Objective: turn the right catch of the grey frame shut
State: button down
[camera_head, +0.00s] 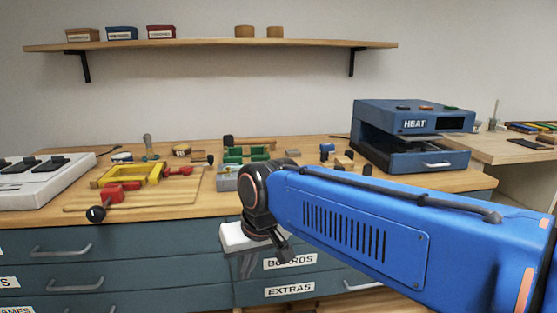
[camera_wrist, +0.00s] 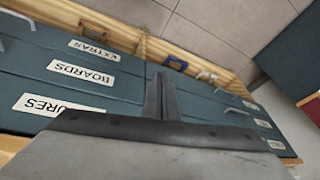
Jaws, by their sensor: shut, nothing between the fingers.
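A grey frame (camera_head: 226,181) lies on the bench top in the head view, just left of my arm's wrist joint. My arm hides most of it, and its right catch cannot be made out. My gripper (camera_wrist: 160,80) shows in the wrist view with its dark fingers together and nothing between them. It is in front of the bench's drawer fronts, below the bench top and apart from the grey frame.
A yellow frame (camera_head: 130,175) with red catches lies left of the grey frame. A green frame (camera_head: 245,155) lies behind. A blue HEAT press (camera_head: 413,116) stands at the right. A white box with black switches (camera_head: 40,180) is far left. Labelled drawers (camera_head: 110,250) front the bench.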

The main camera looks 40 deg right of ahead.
jog(key=w+d+r+m+y, duration=0.1)
jog(key=w+d+r+m, duration=0.2)
jog(key=d+r+m, duration=0.1)
jog(key=w+d+r+m+y, duration=0.1)
jog(key=w+d+r+m, duration=0.3)
jog(key=d+r+m, duration=0.1)
jog(key=w+d+r+m+g+y, duration=0.1)
jog(key=w+d+r+m, duration=0.3)
jog(key=d+r, duration=0.1)
jog(key=shift+d+m, duration=0.25)
jog(key=shift+m, duration=0.15)
jog(key=d+r+m+t+y, duration=0.1)
jog(key=d+r+m, duration=0.3)
jog(key=d, duration=0.6)
jog(key=d+r+m+t+y, duration=0.1)
jog(key=d+r+m, duration=0.3)
jog(key=d, duration=0.7)
jog(key=shift+s+r+m+y, duration=0.25)
jog(key=shift+r+m+y, duration=0.15)
jog(key=shift+m, duration=0.3)
jog(key=shift+a+f, duration=0.1)
